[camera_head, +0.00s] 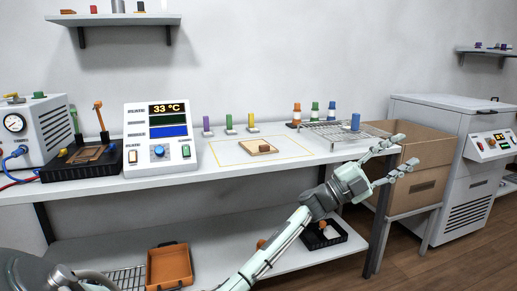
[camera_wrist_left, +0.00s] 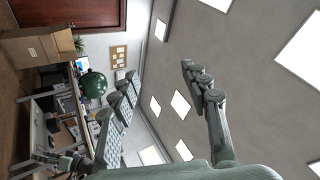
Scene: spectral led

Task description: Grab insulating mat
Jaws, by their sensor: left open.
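A flat tan square (camera_head: 258,147) with a small brown knob or block on it lies inside a thin yellow outline on the white worktable; it looks like the insulating mat, but I cannot be sure. My left gripper (camera_head: 404,152) is open and empty, right of and in front of the mat, by the table's right end and overlapping the cardboard box in the picture. In the left wrist view its spread fingers (camera_wrist_left: 156,80) have nothing between them, and the mat does not show there. My right gripper is not in view.
A control box (camera_head: 160,140) reading 33 °C stands left of the mat. Coloured pegs (camera_head: 229,122) stand behind it. A wire rack (camera_head: 340,132) with a blue cylinder (camera_head: 355,122) is to its right. A cardboard box (camera_head: 426,147) stands beyond the table's right end.

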